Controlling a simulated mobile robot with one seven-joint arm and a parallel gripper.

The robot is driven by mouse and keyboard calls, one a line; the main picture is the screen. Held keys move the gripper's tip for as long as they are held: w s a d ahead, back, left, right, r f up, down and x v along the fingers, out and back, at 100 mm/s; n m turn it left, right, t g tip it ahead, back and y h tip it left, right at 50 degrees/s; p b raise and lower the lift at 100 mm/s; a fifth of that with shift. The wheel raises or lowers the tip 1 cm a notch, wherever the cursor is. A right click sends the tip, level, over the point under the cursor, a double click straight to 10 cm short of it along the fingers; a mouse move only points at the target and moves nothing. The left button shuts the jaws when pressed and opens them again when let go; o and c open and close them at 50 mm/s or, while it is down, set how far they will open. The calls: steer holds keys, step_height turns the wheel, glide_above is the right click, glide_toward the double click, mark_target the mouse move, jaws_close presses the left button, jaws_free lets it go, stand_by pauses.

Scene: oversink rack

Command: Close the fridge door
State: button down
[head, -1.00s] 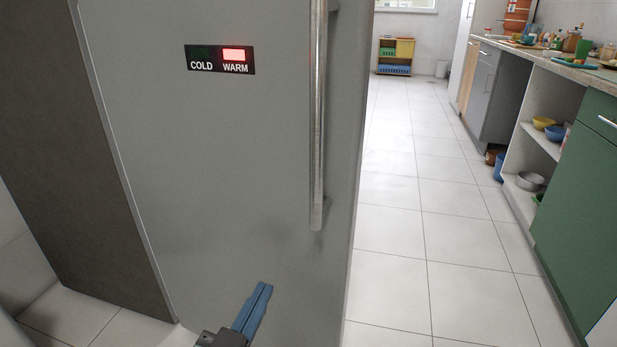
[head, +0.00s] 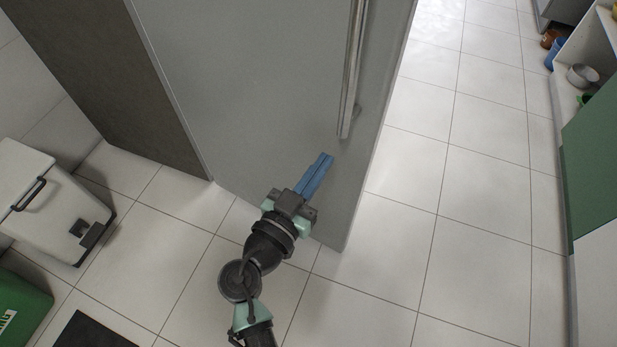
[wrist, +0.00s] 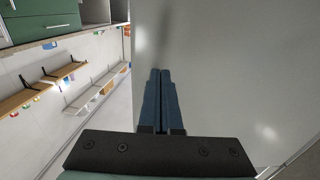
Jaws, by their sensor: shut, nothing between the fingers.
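The grey fridge door (head: 250,95) fills the upper middle of the head view, with a vertical metal handle (head: 352,70) near its right edge. The dark fridge side (head: 85,60) is to its left. I cannot tell from this angle how far the door stands open. My gripper (head: 325,160) has its blue fingers shut together and empty, in front of the lower right part of the door, below the handle. In the wrist view the shut fingers (wrist: 160,75) point along the grey door surface (wrist: 230,70). I cannot tell if they touch it.
A white pedal bin (head: 45,200) and a green bin (head: 20,305) stand at the left, near a dark mat (head: 95,330). Open tiled floor (head: 470,190) lies right of the door. A green cabinet (head: 590,170) and open shelves (head: 570,75) line the right side.

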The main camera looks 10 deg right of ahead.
steer(key=x, duration=0.7)
steer(key=shift+w+d, duration=0.15)
steer(key=shift+w, duration=0.05)
steer(key=shift+d, duration=0.1)
